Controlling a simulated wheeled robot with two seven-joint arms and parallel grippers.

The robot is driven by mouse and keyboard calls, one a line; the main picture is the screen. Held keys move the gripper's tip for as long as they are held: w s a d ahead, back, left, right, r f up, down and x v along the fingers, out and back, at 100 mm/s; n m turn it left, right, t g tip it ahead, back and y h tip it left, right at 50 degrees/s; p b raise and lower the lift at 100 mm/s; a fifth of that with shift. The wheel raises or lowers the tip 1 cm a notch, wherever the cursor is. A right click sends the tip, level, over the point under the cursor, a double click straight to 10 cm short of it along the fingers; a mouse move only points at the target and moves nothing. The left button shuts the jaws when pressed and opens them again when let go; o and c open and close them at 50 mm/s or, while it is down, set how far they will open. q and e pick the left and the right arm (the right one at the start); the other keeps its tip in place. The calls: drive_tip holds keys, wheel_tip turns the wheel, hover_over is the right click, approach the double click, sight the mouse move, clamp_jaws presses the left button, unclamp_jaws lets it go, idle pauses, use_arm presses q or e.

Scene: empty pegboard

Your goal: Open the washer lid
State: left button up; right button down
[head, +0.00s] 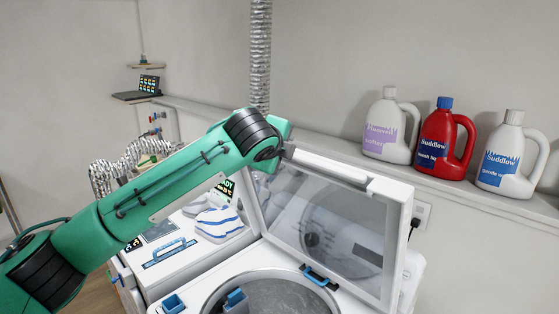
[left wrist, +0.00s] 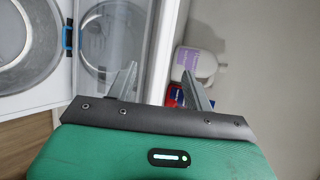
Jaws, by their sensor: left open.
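The washer lid (head: 330,225) is a white frame with a dark see-through pane. It stands raised, steeply tilted, above the open washer (head: 205,305), and the round metal drum (head: 270,297) shows below it. My right gripper is not in view.
Three detergent bottles, white (head: 389,125), red (head: 442,140) and white with blue (head: 508,155), stand on the ledge behind the lid at right. A silver duct (head: 260,55) rises behind.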

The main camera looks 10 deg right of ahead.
use_arm(q)
drive_tip(key=v, duration=0.2)
drive_tip(key=shift+s+a+r+b, duration=0.2)
drive_tip(key=shift+s+b, duration=0.1)
drive_tip(key=shift+b, duration=0.05)
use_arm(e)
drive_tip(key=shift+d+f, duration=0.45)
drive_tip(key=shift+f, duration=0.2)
